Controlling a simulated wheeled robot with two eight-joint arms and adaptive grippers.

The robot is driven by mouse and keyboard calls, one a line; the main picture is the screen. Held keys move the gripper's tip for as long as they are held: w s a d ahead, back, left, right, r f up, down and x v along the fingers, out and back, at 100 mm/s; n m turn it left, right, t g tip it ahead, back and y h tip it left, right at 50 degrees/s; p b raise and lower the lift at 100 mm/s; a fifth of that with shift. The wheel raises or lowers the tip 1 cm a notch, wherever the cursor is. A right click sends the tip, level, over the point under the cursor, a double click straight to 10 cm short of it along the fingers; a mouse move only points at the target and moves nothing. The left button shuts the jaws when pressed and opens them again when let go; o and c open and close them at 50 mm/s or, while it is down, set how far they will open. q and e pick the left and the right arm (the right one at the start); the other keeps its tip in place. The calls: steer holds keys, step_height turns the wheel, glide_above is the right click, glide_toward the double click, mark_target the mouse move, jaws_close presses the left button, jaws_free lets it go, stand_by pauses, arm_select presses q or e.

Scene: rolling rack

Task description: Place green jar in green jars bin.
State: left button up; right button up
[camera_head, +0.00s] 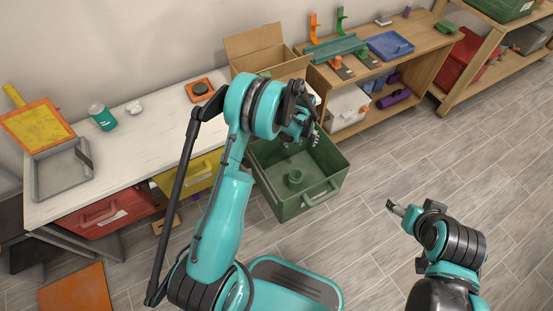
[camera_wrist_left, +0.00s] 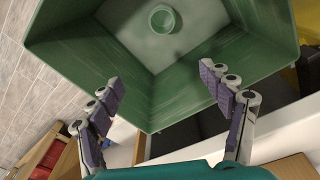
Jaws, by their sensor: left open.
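The green bin (camera_head: 288,207) stands on the floor, open at the top. A small round green jar (camera_head: 295,178) sits inside it on the bottom, apart from my gripper. The jar also shows at the top of the left wrist view (camera_wrist_left: 162,19). A second green jar (camera_head: 103,118) with a pale label stands on the white table. My left gripper (camera_head: 307,122) is above the bin, partly hidden by its own arm. In the left wrist view its fingers (camera_wrist_left: 161,77) are spread and empty. My right gripper (camera_head: 394,207) is over the floor at right; its opening is unclear.
The white table (camera_head: 130,155) holds a grey tray (camera_head: 62,176), a yellow-orange panel (camera_head: 37,124) and an orange item (camera_head: 200,89). Red and yellow bins (camera_head: 190,174) sit beneath it. A wooden bench with a cardboard box (camera_head: 255,42) stands behind. Floor at right is clear.

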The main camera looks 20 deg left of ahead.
arm_select(q)
steer(key=s+r+m+t, duration=0.1)
steer(key=s+r, duration=0.3)
steer(key=r, duration=0.6)
steer(key=s+r+m+t, duration=0.1)
steer(key=s+r, duration=0.4)
steer(key=r, duration=0.5)
steer(key=s+r+m+t, duration=0.1)
steer(key=s+r+t, duration=0.1)
steer(key=s, duration=0.7)
steer(key=s+r+m+t, duration=0.1)
steer(key=s+r+t, duration=0.1)
steer(key=s+r, duration=0.3)
steer(key=s, duration=0.4)
steer(key=shift+m, duration=0.4)
